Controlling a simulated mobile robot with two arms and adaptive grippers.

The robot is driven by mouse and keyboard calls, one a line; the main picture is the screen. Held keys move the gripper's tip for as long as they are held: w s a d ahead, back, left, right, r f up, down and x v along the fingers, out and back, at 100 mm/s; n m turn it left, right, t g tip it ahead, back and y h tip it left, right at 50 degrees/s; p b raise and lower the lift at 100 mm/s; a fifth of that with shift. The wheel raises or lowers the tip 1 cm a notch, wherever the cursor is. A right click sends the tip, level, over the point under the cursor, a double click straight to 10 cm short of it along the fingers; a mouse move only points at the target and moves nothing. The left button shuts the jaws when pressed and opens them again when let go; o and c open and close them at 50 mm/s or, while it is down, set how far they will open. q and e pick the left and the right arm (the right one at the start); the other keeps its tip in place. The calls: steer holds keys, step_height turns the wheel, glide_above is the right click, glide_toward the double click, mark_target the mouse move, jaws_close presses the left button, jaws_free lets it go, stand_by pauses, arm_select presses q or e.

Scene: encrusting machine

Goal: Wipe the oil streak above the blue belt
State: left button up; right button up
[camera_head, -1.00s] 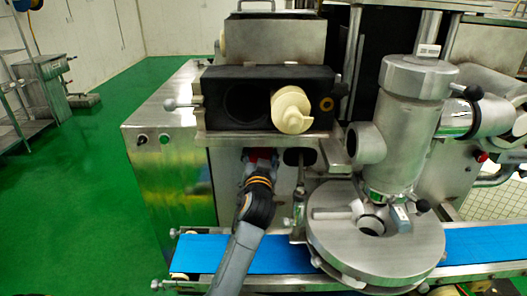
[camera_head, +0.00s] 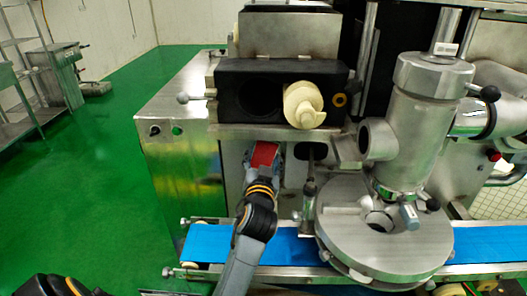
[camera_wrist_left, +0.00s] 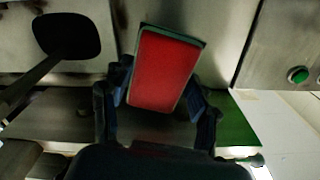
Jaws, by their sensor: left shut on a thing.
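My left gripper (camera_head: 262,166) is shut on a red pad (camera_head: 264,153) and holds it up at the machine's metal front panel (camera_head: 232,168), below the black block. The pad's red face and thin dark green backing also show between the fingers in the left wrist view (camera_wrist_left: 163,70). I cannot tell whether the pad touches the panel. The blue belt (camera_head: 208,243) runs below, partly behind my left arm. I cannot make out the oil streak in either view. My right gripper is out of view.
A round steel drum (camera_head: 385,260) stands over the belt to the right. A cream spiral part (camera_head: 303,104) sticks out of the black block (camera_head: 240,73) above the pad. A thin vertical rod (camera_head: 309,190) stands just right of my gripper. Green floor lies open at left.

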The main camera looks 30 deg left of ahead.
mark_target(263, 157)
arm_select(q)
steer(key=shift+s+d, duration=0.2)
steer(key=shift+s, duration=0.25)
steer(key=shift+v, duration=1.5)
